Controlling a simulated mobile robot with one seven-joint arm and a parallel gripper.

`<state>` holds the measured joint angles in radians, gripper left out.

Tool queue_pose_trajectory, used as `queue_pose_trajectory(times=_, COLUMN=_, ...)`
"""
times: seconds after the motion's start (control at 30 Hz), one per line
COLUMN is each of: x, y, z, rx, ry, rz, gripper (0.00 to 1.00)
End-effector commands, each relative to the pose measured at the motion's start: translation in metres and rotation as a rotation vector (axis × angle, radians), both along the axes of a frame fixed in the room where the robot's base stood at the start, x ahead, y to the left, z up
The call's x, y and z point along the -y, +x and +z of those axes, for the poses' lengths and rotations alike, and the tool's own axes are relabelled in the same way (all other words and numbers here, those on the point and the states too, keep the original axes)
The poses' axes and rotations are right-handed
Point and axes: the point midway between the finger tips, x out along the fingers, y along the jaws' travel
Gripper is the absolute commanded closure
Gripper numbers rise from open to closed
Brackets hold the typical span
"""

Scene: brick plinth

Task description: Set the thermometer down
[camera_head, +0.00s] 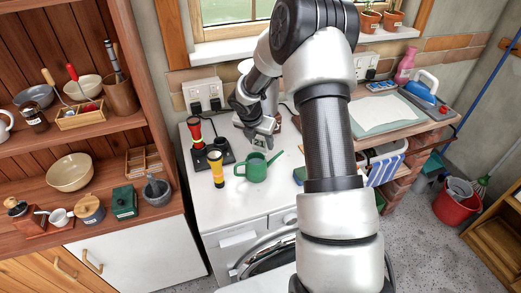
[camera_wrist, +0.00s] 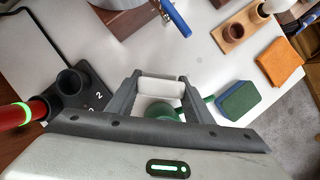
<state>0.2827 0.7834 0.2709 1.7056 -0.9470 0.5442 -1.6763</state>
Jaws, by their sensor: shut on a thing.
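The thermometer (camera_head: 259,142) is a small pale block with a display that seems to read 21. My gripper (camera_head: 258,133) is shut on it and holds it over the white worktop (camera_head: 230,205), just behind the green watering can (camera_head: 256,169). In the wrist view the thermometer (camera_wrist: 160,91) is a white block between the two grey fingers of my gripper (camera_wrist: 160,95). Part of the green watering can (camera_wrist: 160,112) shows beyond it. I cannot tell how far the thermometer is above the worktop.
A black holder (camera_wrist: 85,82) with a red torch (camera_wrist: 25,112) stands left in the wrist view. A yellow torch (camera_head: 217,170) stands left of the can. A blue-green sponge (camera_wrist: 237,100), orange cloth (camera_wrist: 280,63) and wooden holder (camera_wrist: 240,30) lie right. Bare worktop shows between.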

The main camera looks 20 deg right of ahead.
Motion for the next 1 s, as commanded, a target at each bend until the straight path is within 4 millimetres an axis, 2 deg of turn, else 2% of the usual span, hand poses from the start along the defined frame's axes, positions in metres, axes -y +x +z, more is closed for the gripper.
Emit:
queue_pose_trajectory(times=0.17, x=0.0, y=0.001, z=-0.014, rx=0.001, ry=0.0, rz=0.0, gripper=0.76)
queue_pose_trajectory(times=0.4, x=0.0, y=0.0, z=-0.046, rx=0.0, ry=0.0, rz=0.0, gripper=0.76)
queue_pose_trajectory(times=0.77, x=0.0, y=0.001, z=-0.05, rx=0.002, ry=0.0, rz=-0.001, gripper=0.76)
queue_pose_trajectory(times=0.8, x=0.0, y=0.001, z=-0.049, rx=0.002, ry=0.0, rz=-0.001, gripper=0.48)
queue_pose_trajectory(times=0.9, x=0.0, y=0.0, z=-0.049, rx=0.002, ry=0.0, rz=-0.001, gripper=0.35)
queue_pose_trajectory(times=1.0, x=0.0, y=0.001, z=-0.049, rx=0.002, ry=0.0, rz=-0.001, gripper=0.35)
